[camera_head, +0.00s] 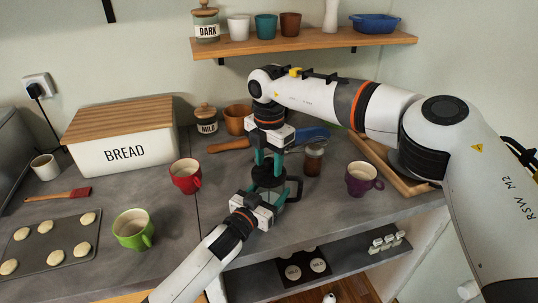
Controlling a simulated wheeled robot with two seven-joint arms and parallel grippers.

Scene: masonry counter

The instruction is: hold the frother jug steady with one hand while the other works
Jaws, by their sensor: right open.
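The frother jug (268,176) stands on the grey counter near its front edge. It has a dark round top and a dark handle on its right side. My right gripper (267,164) points down just above the jug's top, with its teal fingers apart and nothing seen between them. My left gripper (256,200) reaches in from the lower left at the jug's near side. Its teal fingers lie low around the jug's body. The jug's lower part is partly hidden by this gripper, and I cannot tell whether the fingers press on it.
A small brown jar (313,160) and a purple mug (362,179) stand right of the jug. A red mug (185,176) and a green mug (132,231) stand left. Bare counter shows between the mugs.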

